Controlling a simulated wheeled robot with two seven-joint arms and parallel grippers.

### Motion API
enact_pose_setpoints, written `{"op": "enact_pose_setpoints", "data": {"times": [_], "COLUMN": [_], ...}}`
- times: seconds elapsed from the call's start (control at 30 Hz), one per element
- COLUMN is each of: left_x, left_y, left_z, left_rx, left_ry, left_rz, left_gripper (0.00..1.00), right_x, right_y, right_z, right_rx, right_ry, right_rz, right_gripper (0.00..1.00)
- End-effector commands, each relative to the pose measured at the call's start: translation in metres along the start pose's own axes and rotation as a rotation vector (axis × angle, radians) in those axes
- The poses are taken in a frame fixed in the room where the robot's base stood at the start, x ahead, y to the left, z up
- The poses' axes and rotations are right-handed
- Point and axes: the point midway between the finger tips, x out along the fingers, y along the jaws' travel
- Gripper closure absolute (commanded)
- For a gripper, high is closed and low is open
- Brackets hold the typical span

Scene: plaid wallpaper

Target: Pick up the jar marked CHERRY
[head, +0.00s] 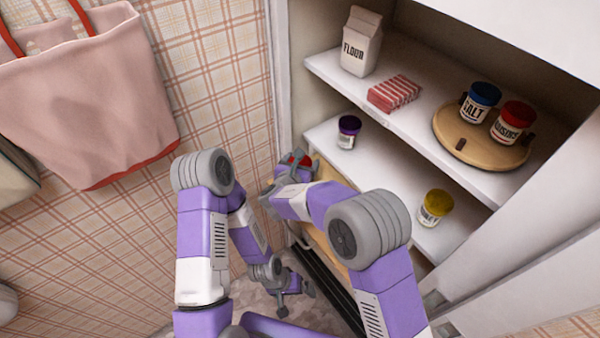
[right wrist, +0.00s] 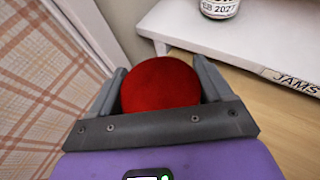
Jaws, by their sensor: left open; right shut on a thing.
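A jar with a red lid (head: 300,160) is between the fingers of my right gripper (head: 291,166), off the left end of the lower shelf. In the right wrist view its red lid (right wrist: 160,84) fills the space between both fingers; its label is hidden. A purple-lidded jar (head: 348,132) and a yellow-lidded jar (head: 434,208) stand on the lower shelf; I cannot read CHERRY on either. My left gripper (head: 296,290) is open and empty, low near the floor.
The lower shelf (right wrist: 250,45) has a JAMS label on its edge. A jar (right wrist: 220,8) marked 2027 stands there. The upper shelf (head: 420,135) holds a flour carton (head: 361,42), a striped packet (head: 394,94), and a round wooden tray (head: 470,150) with salt and raisins jars. A pink bag (head: 85,110) hangs left.

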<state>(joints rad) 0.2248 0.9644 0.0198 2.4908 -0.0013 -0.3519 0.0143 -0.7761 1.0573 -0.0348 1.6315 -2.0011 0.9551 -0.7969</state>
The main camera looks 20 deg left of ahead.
Motion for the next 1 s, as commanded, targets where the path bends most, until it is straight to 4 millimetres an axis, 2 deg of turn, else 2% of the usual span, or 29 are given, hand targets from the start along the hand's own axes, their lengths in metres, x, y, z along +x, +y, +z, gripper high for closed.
{"op": "enact_pose_setpoints", "data": {"times": [0.07, 0.27, 0.37, 0.7, 0.8, 0.93, 1.0], "left_x": [0.000, 0.000, -0.003, -0.021, -0.025, -0.027, -0.027], "left_y": [0.000, 0.000, 0.001, 0.008, 0.009, 0.010, 0.010], "left_z": [0.000, 0.000, 0.000, 0.001, 0.001, 0.001, 0.001], "left_rx": [0.000, 0.000, 0.000, 0.000, 0.000, 0.000, 0.000], "left_ry": [0.000, 0.000, 0.000, 0.000, 0.000, 0.000, 0.000], "left_rz": [0.000, 0.000, 0.000, 0.000, 0.000, 0.000, 0.000], "left_gripper": [0.00, 0.00, 0.00, 0.00, 0.00, 0.00, 0.00], "right_x": [0.000, 0.000, -0.003, -0.029, -0.034, -0.040, -0.044], "right_y": [0.000, 0.000, 0.000, 0.000, 0.000, -0.013, -0.032], "right_z": [0.001, 0.001, 0.009, 0.070, 0.083, 0.091, 0.089], "right_rx": [0.000, 0.001, 0.002, 0.003, 0.002, 0.003, 0.007], "right_ry": [-0.001, -0.001, -0.003, -0.004, -0.003, -0.002, -0.003], "right_rz": [0.000, 0.000, 0.000, 0.000, 0.000, -0.016, -0.039], "right_gripper": [0.64, 0.65, 0.65, 0.65, 0.65, 0.65, 0.65]}}
